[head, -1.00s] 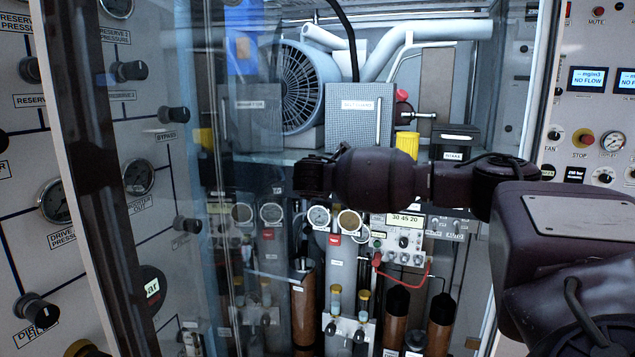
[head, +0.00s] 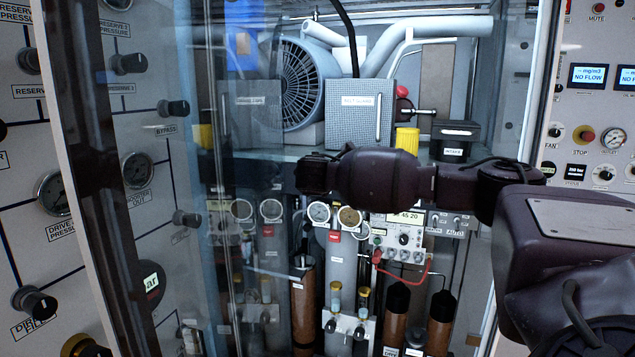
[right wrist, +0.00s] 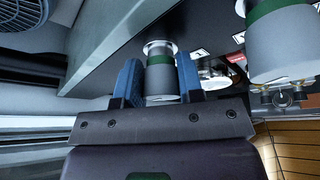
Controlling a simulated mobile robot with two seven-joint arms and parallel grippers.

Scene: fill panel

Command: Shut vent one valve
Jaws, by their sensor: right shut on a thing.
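In the right wrist view, a grey cylindrical valve knob with a dark green band (right wrist: 160,82) sticks out from a dark panel. My right gripper (right wrist: 157,85) has its two blue fingers on either side of this knob, shut on it. A second grey knob with a green band (right wrist: 280,45) is to the right. Small white number labels sit between them, too small to read surely. In the head view my right arm (head: 375,180) reaches in from the right across the cabinet; the gripped knob cannot be made out there. My left gripper is in neither view.
An open glass-fronted cabinet holds a fan (head: 298,85), a grey box (head: 360,113), a yellow cap (head: 407,140) and several gauges and bottles below. A knob panel (head: 150,155) stands on the left, a display panel (head: 590,120) on the right.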

